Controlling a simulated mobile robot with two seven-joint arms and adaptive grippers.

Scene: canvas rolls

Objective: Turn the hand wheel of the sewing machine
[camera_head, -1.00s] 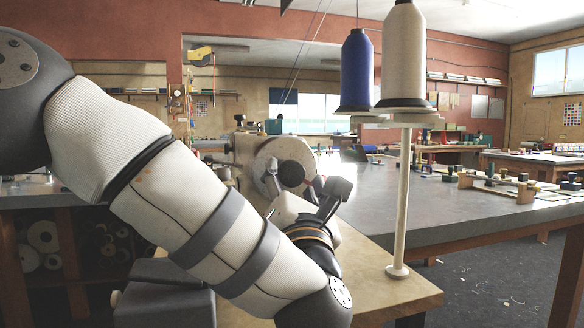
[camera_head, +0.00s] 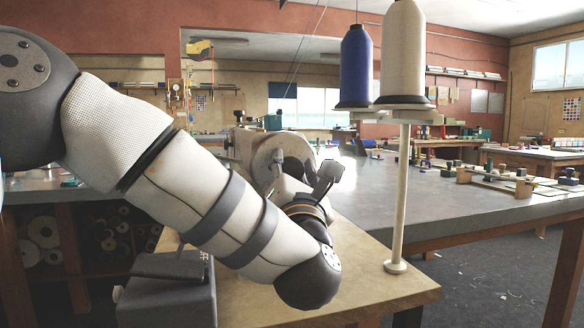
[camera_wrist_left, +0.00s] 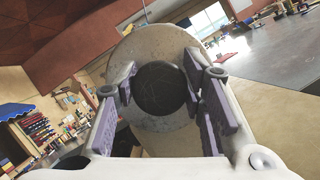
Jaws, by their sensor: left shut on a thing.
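The sewing machine (camera_head: 240,146) stands on a pale wooden table top, partly hidden behind my left arm. Its hand wheel (camera_head: 266,154) is a pale round disc facing me. In the left wrist view the hand wheel (camera_wrist_left: 150,45) fills the upper middle, with a dark round hub (camera_wrist_left: 162,92) at its centre. My left gripper (camera_head: 303,178) is at the wheel in the head view. In the wrist view its purple-grey fingers (camera_wrist_left: 160,78) lie on both sides of the hub, shut on it. In the head view the gripper hides the hub. My right gripper is not in view.
A thread stand (camera_head: 402,200) with a blue cone (camera_head: 356,65) and a cream cone (camera_head: 403,55) rises to the right of my gripper. A dark grey box (camera_head: 166,290) is at lower left. A long grey table (camera_head: 400,205) extends behind and right.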

